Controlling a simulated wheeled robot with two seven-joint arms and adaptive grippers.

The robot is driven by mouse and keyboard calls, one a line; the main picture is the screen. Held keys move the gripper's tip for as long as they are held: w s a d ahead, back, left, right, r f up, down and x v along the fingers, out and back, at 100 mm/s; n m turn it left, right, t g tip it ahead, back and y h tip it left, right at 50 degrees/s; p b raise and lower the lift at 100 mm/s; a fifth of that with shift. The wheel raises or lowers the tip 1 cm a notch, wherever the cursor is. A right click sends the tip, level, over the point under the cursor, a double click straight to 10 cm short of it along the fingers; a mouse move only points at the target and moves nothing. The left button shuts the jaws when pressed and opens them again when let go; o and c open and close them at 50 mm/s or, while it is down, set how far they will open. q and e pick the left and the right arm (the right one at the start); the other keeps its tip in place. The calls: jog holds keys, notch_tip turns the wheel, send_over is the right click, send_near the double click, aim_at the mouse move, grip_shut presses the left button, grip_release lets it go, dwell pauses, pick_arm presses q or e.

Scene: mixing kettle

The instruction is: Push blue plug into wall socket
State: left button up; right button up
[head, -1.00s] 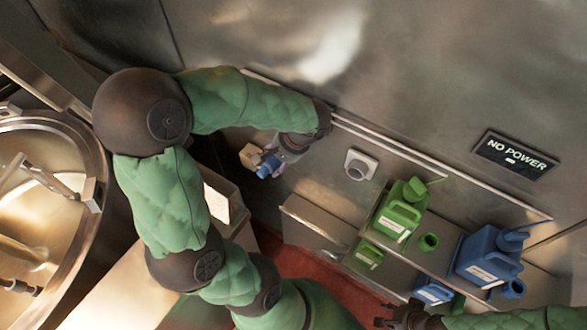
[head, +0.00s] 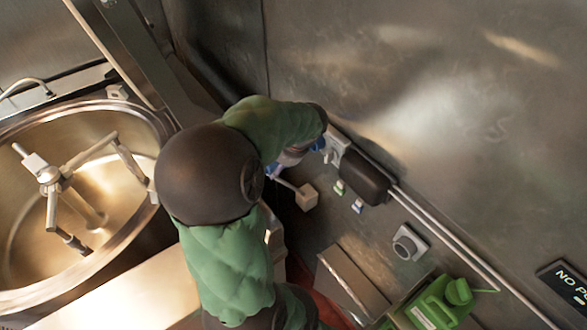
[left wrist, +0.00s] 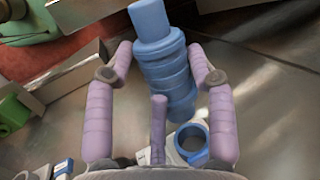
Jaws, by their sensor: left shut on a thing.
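My left gripper (head: 285,163) is by the wall in the head view, largely covered by my own arm. In the left wrist view its purple fingers (left wrist: 160,90) are shut around a blue ribbed plug (left wrist: 160,60). Only small blue parts of the plug show in the head view. A blue ring-shaped wall socket (left wrist: 188,143) lies just below the plug's lower end in the left wrist view. The plug is beside the socket, not seated in it; whether they touch I cannot tell. The socket's blue edge (head: 318,144) also shows in the head view. My right gripper is out of view.
A dark box (head: 362,178) and pipes run along the wall. A grey round outlet (head: 408,243) sits to the right.

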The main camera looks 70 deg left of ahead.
pick_arm(q)
jog(key=shift+w+a+r+p, duration=0.1)
jog(key=shift+w+a+p, duration=0.15)
jog(key=shift+w, duration=0.6)
jog(key=shift+w+a+f+p, duration=0.1)
jog(key=shift+w+a+p, duration=0.15)
jog(key=shift+w, duration=0.65)
jog(key=shift+w+a+r+p, duration=0.1)
jog(key=shift+w+a+p, duration=0.15)
jog(key=shift+w, duration=0.6)
jog(key=shift+w+b, duration=0.25)
jog(key=shift+b, duration=0.1)
jog(key=shift+w+a, duration=0.1)
jog(key=shift+w, duration=0.15)
jog(key=shift+w+a+b, duration=0.15)
jog(key=shift+w, duration=0.45)
jog(key=shift+w+a+b, duration=0.15)
jog(key=shift+w, duration=0.45)
jog(key=shift+w, duration=0.2)
jog(key=shift+w+a+r, duration=0.1)
jog(key=shift+w+a, duration=0.05)
jog(key=shift+w, duration=0.15)
